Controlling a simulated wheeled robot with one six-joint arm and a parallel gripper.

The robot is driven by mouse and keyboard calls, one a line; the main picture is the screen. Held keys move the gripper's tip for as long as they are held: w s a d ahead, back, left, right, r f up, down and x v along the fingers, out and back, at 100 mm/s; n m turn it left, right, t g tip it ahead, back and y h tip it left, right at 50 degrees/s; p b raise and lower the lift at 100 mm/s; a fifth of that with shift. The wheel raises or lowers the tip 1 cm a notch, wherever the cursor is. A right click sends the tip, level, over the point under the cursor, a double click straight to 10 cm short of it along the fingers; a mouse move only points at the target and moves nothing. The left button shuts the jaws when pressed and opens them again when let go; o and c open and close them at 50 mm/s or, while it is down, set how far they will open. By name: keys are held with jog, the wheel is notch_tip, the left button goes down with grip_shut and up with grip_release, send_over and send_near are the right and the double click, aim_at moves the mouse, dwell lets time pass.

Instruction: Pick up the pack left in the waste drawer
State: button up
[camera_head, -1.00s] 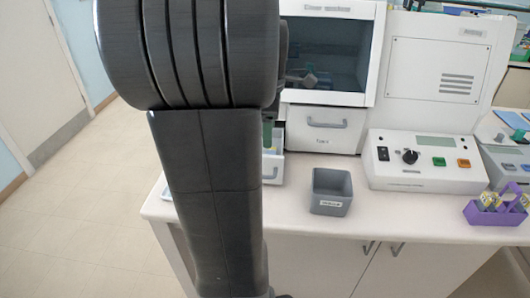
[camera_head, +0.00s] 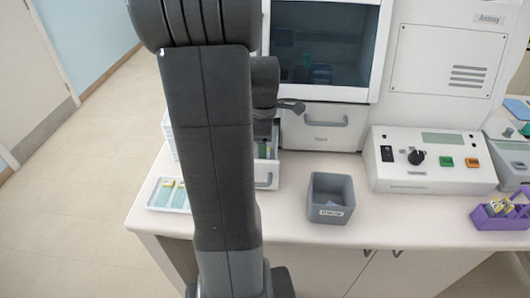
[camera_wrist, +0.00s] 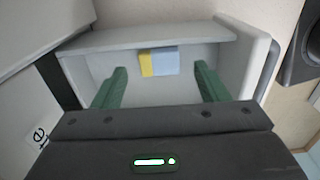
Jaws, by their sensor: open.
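The pack (camera_wrist: 160,62), blue with a yellow end, lies on the drawer floor near the far wall in the wrist view. The open waste drawer (camera_wrist: 200,33) is pale grey inside, and its front also shows in the head view (camera_head: 268,181). My gripper (camera_wrist: 161,73) has two green fingers spread wide, with nothing between them. The fingers point into the drawer, and the pack sits ahead, between their lines. In the head view my arm hides part of the drawer, and I cannot make out the pack clearly there.
A grey labelled bin (camera_head: 331,189) stands right of the drawer. A white tray (camera_head: 157,203) with teal packs lies at the left counter edge. A control unit (camera_head: 430,178) and a purple carrier (camera_head: 490,219) stand to the right. The counter between bin and drawer is free.

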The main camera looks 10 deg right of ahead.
jog(key=shift+f, duration=0.75)
jog(key=c, duration=1.1)
jog(key=shift+o, duration=0.2)
